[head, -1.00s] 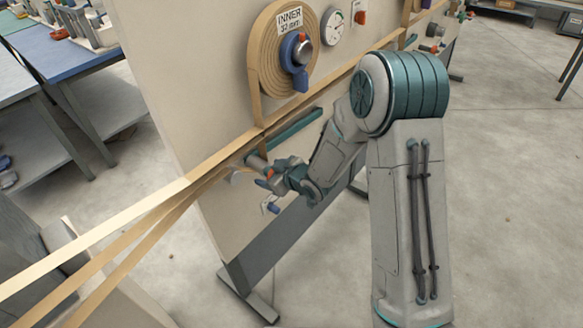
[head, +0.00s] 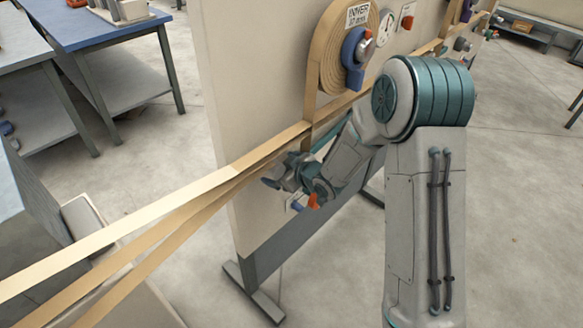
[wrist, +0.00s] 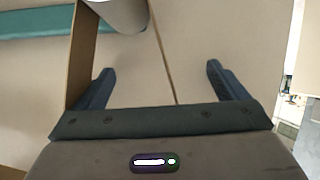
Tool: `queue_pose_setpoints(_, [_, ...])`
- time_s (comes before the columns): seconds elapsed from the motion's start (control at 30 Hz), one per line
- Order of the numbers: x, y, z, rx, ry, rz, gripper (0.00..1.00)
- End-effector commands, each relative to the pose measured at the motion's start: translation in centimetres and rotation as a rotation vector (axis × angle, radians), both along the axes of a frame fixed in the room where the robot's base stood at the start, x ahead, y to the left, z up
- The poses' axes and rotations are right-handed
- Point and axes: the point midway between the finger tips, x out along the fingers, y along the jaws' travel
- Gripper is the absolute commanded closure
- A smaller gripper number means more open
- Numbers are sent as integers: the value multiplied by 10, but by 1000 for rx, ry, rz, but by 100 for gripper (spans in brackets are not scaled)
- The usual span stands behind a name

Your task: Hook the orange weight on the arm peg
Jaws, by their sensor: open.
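A small orange piece (head: 313,201) shows just below my gripper, in front of the panel beside a small blue part. I take it for the orange weight; its shape and what bears it are too small to tell. My gripper (head: 273,182) is close to the panel, below the tan strips. In the wrist view my gripper (wrist: 162,85) is open, with only bare panel and a thin seam between its fingers. A teal arm (wrist: 45,24) crosses the upper left there, and a pale grey cylinder (wrist: 124,12) sits at its end. No separate peg can be made out.
Tan strips (head: 140,235) run from the lower left past the panel (head: 250,90). A coil (head: 335,60) with a blue-handled hub (head: 353,60) is above. A panel foot (head: 255,292) stands on the floor. A blue table (head: 95,28) is at the back left.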

Motion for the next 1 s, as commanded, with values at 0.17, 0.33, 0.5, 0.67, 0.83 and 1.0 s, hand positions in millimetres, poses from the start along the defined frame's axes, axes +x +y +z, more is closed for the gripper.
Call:
queue_pose_setpoints(0.17, [-5,-47,27,53,-15,-8,7])
queue_pose_setpoints(0.33, [-32,-73,43,63,-10,5,7])
queue_pose_setpoints(0.5, [-56,-67,55,26,-11,18,7])
queue_pose_setpoints(0.67, [-73,-51,60,-11,-9,30,7])
queue_pose_setpoints(0.83, [-83,-55,65,-18,-8,33,7])
queue_pose_setpoints(1.0, [-84,-72,69,-3,-8,29,7])
